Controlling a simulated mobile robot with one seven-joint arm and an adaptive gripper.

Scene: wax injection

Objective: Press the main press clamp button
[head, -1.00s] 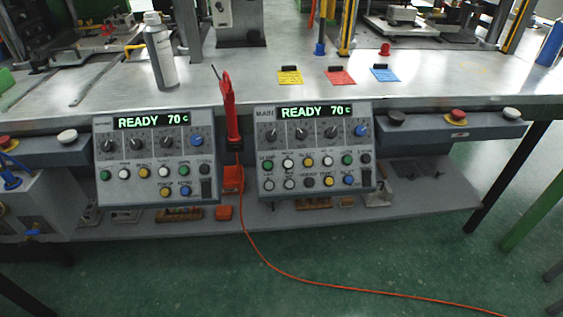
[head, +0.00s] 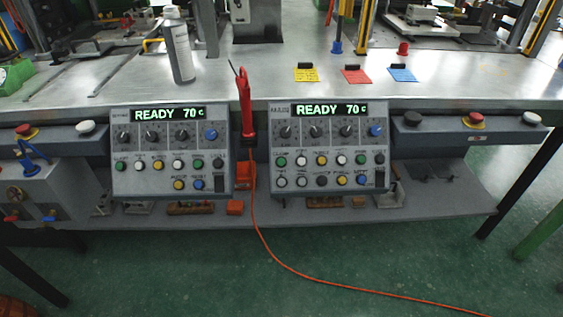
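The main press control panel (head: 330,150) is the right one of two grey panels on the front of the bench. Its display (head: 329,109) reads READY 70 c in green. Below the knobs are two rows of small round buttons. A green button (head: 281,161) sits at the left end of the upper row; the label near it looks like CLAMP but is blurred. Another green button (head: 362,159) is farther right in that row. My gripper is not in view.
A similar panel (head: 168,150) stands to the left. A red tool (head: 246,100) with an orange cord hangs between the panels. A red emergency button (head: 475,118) and black button (head: 412,118) are to the right. The green floor (head: 300,250) in front is mostly clear.

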